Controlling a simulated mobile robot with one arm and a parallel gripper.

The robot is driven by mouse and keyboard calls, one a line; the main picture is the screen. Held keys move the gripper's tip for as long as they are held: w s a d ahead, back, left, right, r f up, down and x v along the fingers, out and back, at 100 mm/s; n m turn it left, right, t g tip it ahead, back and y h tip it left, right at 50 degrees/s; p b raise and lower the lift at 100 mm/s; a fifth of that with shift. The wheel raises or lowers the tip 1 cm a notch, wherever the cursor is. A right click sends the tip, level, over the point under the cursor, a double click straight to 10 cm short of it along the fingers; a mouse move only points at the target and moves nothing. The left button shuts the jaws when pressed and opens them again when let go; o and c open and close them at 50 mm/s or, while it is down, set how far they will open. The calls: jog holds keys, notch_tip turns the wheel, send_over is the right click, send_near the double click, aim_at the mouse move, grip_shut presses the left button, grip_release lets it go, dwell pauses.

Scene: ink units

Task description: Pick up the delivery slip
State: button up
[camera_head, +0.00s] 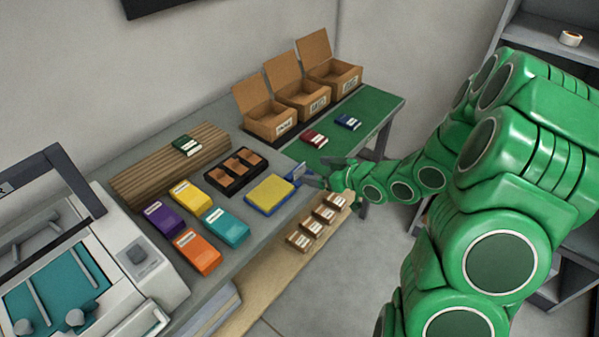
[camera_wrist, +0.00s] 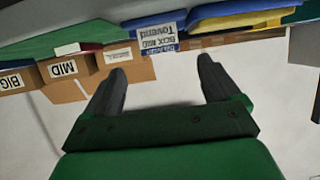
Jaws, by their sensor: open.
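The delivery slip appears to be the white printed card (camera_wrist: 156,38) with a blue border, upside down in the wrist view. In the head view a small blue-and-white piece (camera_head: 297,172) shows at the table edge beside the yellow-and-blue pad (camera_head: 270,194). My gripper (camera_wrist: 162,68) is open, with its two dark fingers apart and nothing between them. In the wrist view the card lies beyond the fingertips, roughly centred between them, with a visible gap. In the head view my gripper (camera_head: 318,181) is close to the card, partly hidden by my green arm.
Coloured packs (camera_head: 226,228) and a dark tray (camera_head: 235,170) crowd the table. Small boxes (camera_head: 318,223) sit on a lower shelf. A machine (camera_head: 75,270) stands left.

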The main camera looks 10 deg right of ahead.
aim_at(300, 168)
jog(key=shift+f+x, duration=0.2)
jog(key=shift+x, duration=2.45)
jog(key=shift+d, duration=0.1)
jog(key=c, duration=1.1)
